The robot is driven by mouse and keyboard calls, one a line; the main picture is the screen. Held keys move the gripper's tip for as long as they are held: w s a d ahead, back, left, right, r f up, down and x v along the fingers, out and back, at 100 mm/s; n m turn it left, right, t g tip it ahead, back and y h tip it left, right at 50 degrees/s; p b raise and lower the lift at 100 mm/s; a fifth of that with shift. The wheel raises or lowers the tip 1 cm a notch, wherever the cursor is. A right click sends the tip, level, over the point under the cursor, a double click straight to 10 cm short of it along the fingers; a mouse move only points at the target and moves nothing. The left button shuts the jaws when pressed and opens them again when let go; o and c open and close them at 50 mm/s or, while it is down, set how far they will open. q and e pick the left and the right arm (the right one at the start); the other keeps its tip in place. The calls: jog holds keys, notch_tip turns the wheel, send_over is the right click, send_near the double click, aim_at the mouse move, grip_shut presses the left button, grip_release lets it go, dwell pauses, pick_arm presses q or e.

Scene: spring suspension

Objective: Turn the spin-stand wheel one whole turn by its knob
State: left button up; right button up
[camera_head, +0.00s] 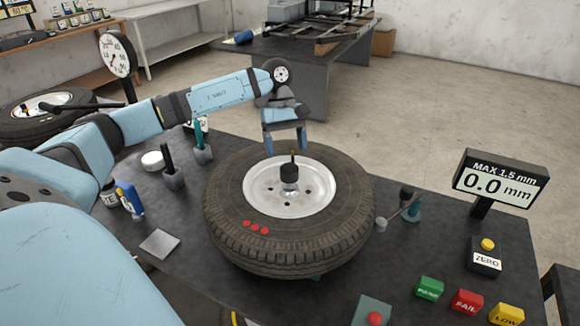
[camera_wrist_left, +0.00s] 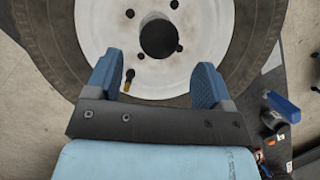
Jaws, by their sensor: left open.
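The wheel, a black tyre (camera_head: 235,245) with a white steel rim (camera_head: 262,205), lies flat on the spin-stand at the table's middle. A dark hub (camera_head: 289,172) stands at its centre. A thin upright stem (camera_head: 293,158) shows behind the hub; in the left wrist view a small dark stem with a brass end (camera_wrist_left: 128,79) stands on the rim beside the left-hand finger. I cannot tell if it is the knob. My left gripper (camera_head: 286,148) is open over the wheel's far side; in the wrist view its fingers (camera_wrist_left: 160,72) straddle empty space beside the stem. My right gripper is not in view.
A display (camera_head: 498,185) reading 0.0 mm stands at the right, with a ZERO button (camera_head: 486,255) before it. Coloured blocks (camera_head: 466,301) line the front right. Tool holders (camera_head: 172,175) and a bottle (camera_head: 130,200) stand left of the wheel. A metal plate (camera_head: 160,243) lies front left.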

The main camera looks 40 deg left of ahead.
aim_at(289, 168)
pick_arm(q)
jog(key=x, duration=0.6)
jog(key=shift+d+f, duration=0.1)
jog(key=c, duration=1.3)
